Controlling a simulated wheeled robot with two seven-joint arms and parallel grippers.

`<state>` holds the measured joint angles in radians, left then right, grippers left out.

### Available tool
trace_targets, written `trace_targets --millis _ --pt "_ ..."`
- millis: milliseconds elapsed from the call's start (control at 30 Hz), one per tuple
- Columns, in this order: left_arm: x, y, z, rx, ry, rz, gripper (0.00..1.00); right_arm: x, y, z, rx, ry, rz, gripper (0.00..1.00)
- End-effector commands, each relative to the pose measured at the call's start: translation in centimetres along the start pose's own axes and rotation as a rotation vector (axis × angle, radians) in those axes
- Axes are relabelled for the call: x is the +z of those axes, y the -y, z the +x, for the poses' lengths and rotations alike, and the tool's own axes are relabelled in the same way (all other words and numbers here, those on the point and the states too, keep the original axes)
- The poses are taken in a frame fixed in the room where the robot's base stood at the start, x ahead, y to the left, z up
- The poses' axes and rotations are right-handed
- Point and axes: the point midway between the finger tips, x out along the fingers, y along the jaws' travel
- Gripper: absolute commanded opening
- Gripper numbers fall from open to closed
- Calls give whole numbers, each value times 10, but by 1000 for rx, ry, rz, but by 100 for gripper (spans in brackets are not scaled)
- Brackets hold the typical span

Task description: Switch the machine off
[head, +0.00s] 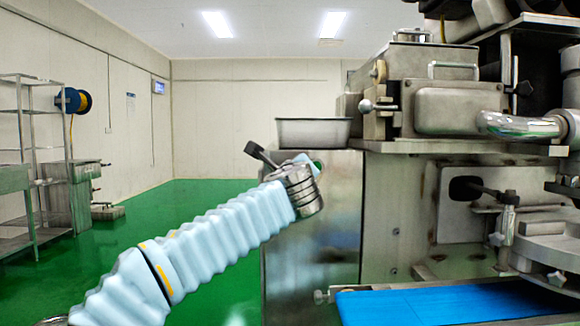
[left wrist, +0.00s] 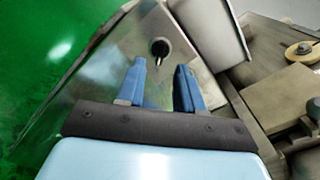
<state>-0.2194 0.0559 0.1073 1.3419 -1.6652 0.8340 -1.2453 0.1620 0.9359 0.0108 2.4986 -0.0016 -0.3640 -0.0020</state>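The machine (head: 440,105) is a large grey metal unit filling the right side of the head view. In the left wrist view, a dark round knob with a light, narrow handle or mark (left wrist: 160,47) sits on the machine's bare metal panel. It looks like the switch, and its setting cannot be read. My left gripper (left wrist: 160,75) is open and empty. Its two blue fingers are apart, pointing toward the panel, with the knob just beyond the gap between their tips. In the head view, my left gripper (head: 305,162) is at the cabinet's upper left, hiding the knob. My right gripper is not in view.
A metal tray (head: 312,132) stands on the machine top behind the gripper, close to the right finger in the left wrist view (left wrist: 212,30). A blue conveyor belt (head: 440,303) runs low at the right. A shelf rack (head: 35,150) stands far left. Green floor between is clear.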

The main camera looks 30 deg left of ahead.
Motion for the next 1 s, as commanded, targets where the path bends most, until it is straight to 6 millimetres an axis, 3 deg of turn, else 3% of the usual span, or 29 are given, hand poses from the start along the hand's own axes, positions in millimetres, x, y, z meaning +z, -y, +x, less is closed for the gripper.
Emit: trace_targets --millis 100,300,633,667,900,1000 --pt "1 1 24 3 0 1 36 1 4 -6 -3 3 -3 43" --pt "1 0 47 2 -1 0 36 2 8 -10 -6 6 -5 43" --pt "0 0 52 1 -1 0 36 2 8 -10 -6 6 -6 43" --pt "0 0 52 1 -1 0 35 2 8 -10 -6 6 -6 43" --pt "0 0 52 0 -1 0 0 2 8 -10 -6 6 -6 43" --pt "0 0 52 1 -1 0 0 2 8 -10 -6 6 -6 43"
